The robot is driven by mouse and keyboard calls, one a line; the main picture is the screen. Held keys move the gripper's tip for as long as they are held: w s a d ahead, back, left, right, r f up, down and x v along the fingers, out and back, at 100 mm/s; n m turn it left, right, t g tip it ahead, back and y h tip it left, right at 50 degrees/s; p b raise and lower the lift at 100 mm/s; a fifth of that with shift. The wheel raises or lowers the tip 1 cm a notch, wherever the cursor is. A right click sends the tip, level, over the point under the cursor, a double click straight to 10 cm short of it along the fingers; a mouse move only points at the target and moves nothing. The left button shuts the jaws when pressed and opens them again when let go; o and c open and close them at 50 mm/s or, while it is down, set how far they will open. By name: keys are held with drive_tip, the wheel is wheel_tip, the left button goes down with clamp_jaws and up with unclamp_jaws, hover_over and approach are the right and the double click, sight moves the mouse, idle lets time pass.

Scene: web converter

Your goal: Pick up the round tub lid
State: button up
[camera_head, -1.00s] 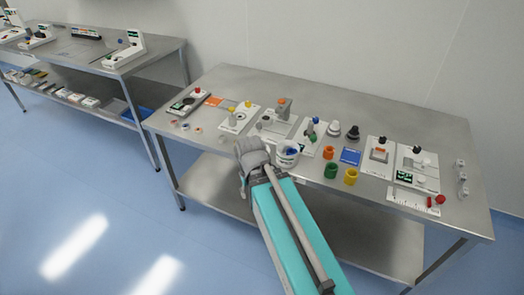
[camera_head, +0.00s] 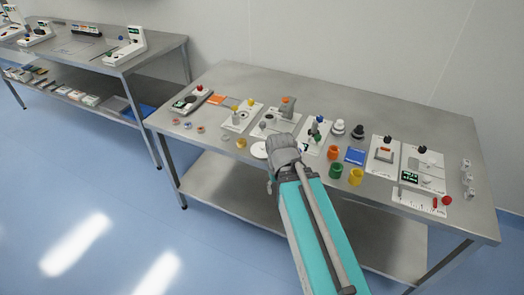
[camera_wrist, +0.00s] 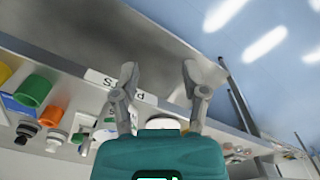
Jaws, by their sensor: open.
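A flat white disc, which looks like the round tub lid (camera_head: 259,150), lies near the front edge of the steel table, just left of my wrist in the head view. My wrist covers the area beside it, and the white tub is hidden there. My gripper (camera_wrist: 160,78) shows in the wrist view with its two grey fingers spread apart and nothing between them. Its fingertips point towards the table's front edge and a white label strip (camera_wrist: 115,85). I cannot make out the lid for certain in the wrist view.
Orange (camera_head: 334,152), green (camera_head: 335,170) and yellow (camera_head: 355,177) cups and a blue square (camera_head: 355,155) stand right of my wrist. Small fixtures on white plates line the back. A small gold item (camera_head: 241,143) lies left of the disc. A second table (camera_head: 80,50) stands at left.

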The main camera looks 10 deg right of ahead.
drive_tip(key=shift+o, duration=1)
drive_tip(key=shift+w, duration=0.1)
drive_tip(key=shift+o, duration=0.4)
drive_tip(key=shift+w, duration=0.25)
wheel_tip(320, 180, up, 6)
drive_tip(key=n+p, duration=0.6)
drive_tip(key=n, duration=0.5)
hover_over(262, 145)
drive_tip(key=shift+s+a+f, duration=0.1)
drive_tip(key=shift+s, duration=0.15)
drive_tip(key=shift+f, duration=0.15)
wheel_tip(262, 145, down, 8)
drive_tip(key=b, duration=0.9)
drive_tip(key=shift+f, duration=0.2)
drive_tip(key=shift+f, duration=0.15)
drive_tip(key=shift+w+f+b, duration=0.15)
drive_tip(key=shift+f+b, duration=1.1)
drive_tip(key=shift+b, duration=0.05)
drive_tip(key=shift+w+f+b, duration=0.1)
drive_tip(key=shift+f+b, duration=1.1)
drive_tip(key=shift+b, duration=0.05)
